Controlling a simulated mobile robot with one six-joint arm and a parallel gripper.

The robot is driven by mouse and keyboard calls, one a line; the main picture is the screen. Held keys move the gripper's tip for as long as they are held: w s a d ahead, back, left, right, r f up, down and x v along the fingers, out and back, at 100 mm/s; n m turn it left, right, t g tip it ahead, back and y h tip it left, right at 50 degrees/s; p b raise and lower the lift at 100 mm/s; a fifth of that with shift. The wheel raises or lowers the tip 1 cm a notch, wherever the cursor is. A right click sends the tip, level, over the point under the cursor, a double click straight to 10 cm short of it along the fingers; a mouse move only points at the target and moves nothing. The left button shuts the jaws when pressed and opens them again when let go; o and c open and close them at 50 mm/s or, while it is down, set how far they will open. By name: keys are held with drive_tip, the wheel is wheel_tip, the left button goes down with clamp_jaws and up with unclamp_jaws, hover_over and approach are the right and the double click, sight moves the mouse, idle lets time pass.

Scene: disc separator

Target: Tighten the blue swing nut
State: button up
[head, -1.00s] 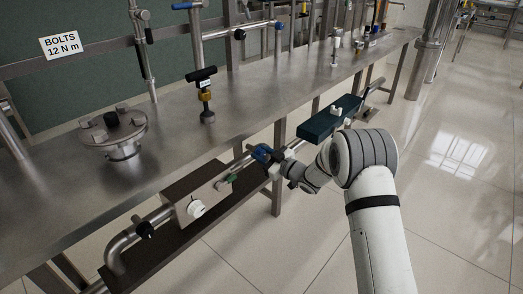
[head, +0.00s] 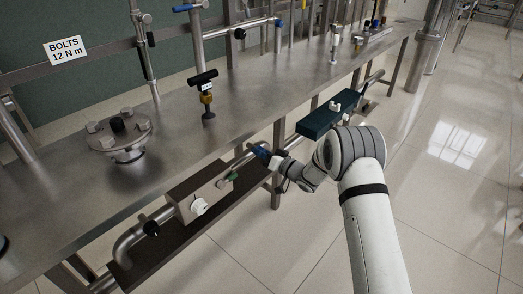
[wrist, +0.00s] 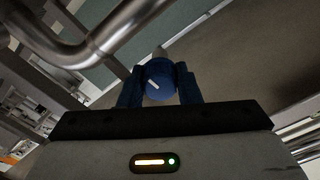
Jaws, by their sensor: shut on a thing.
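The blue swing nut (wrist: 160,76) is round, with a white mark on its face. In the wrist view it sits between the two blue fingers of my gripper (wrist: 159,88), which are shut on it from both sides. In the head view my gripper (head: 261,152) is at the pipe run along the front of the bench, right of the box with the white knob. There the blue of the fingers and nut run together, and my wrist hides part of the joint.
A steel box with a white knob (head: 199,206) is on the dark lower shelf (head: 160,258). A dark teal box (head: 318,123) is on the pipe run to the right. A flanged cover (head: 118,133) and a black T-handle (head: 204,76) stand on the bench. Floor at right is clear.

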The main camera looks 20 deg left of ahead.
drive_tip(key=shift+s+m, duration=0.1)
drive_tip(key=shift+m, duration=0.4)
drive_tip(key=shift+f, duration=0.1)
drive_tip(key=o, duration=1)
drive_tip(key=shift+d, duration=0.1)
drive_tip(key=p+v, duration=0.1)
drive_tip(key=v, duration=0.6)
drive_tip(key=shift+d, duration=0.35)
drive_tip(key=shift+p, duration=0.3)
